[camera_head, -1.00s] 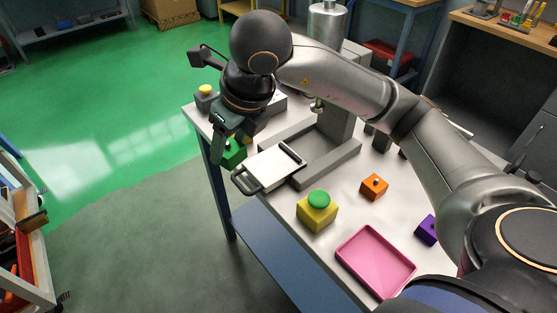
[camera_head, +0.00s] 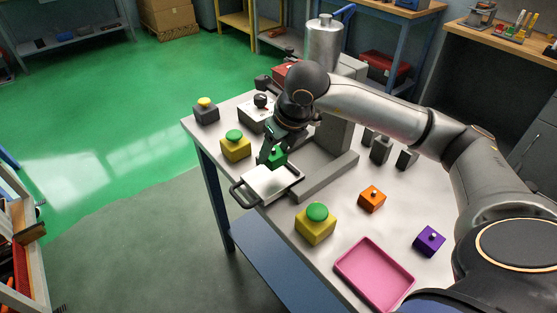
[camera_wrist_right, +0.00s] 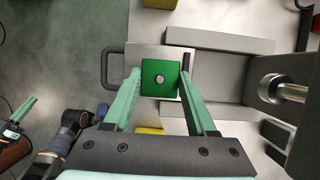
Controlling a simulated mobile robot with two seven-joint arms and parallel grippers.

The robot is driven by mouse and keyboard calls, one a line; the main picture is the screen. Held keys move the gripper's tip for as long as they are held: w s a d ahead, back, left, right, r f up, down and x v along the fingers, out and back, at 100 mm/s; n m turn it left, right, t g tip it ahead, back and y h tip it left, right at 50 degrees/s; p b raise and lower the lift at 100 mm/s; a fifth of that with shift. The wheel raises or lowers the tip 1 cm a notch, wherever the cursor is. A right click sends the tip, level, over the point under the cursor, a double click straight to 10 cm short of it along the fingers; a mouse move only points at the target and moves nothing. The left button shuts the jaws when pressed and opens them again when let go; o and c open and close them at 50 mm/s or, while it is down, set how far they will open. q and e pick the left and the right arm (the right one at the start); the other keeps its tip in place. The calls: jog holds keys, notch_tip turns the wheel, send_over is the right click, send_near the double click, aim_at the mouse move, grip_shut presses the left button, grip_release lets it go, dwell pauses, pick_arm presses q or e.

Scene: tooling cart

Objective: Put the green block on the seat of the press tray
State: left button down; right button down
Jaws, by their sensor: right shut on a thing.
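The green block (camera_head: 279,157) is held between the fingers of my right gripper (camera_head: 270,154), over the far end of the press tray (camera_head: 262,186). In the right wrist view, the green block (camera_wrist_right: 160,88), with a light round knob on top, sits between both teal fingers of the right gripper (camera_wrist_right: 160,76). The tray (camera_wrist_right: 144,54) lies under it, with its dark handle at the left. I cannot tell whether the block touches the tray; the seat is hidden beneath the block.
The press (camera_head: 336,135) stands just behind the tray. Yellow boxes with green buttons stand nearby, one left of the tray (camera_head: 236,149) and one in front (camera_head: 316,229). An orange block (camera_head: 371,198), a purple block (camera_head: 429,241) and a pink tray (camera_head: 366,270) are to the right.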

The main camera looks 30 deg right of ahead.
aim_at(278, 162)
jog(key=shift+w+d+f, duration=0.15)
jog(key=shift+d+f, duration=0.3)
jog(key=shift+f, duration=0.1)
jog(key=shift+d+f, duration=0.15)
jog(key=shift+f, duration=1.55)
jog(key=shift+f, duration=0.1)
jog(key=shift+c, duration=1)
grip_release()
jog(key=v, duration=1.2)
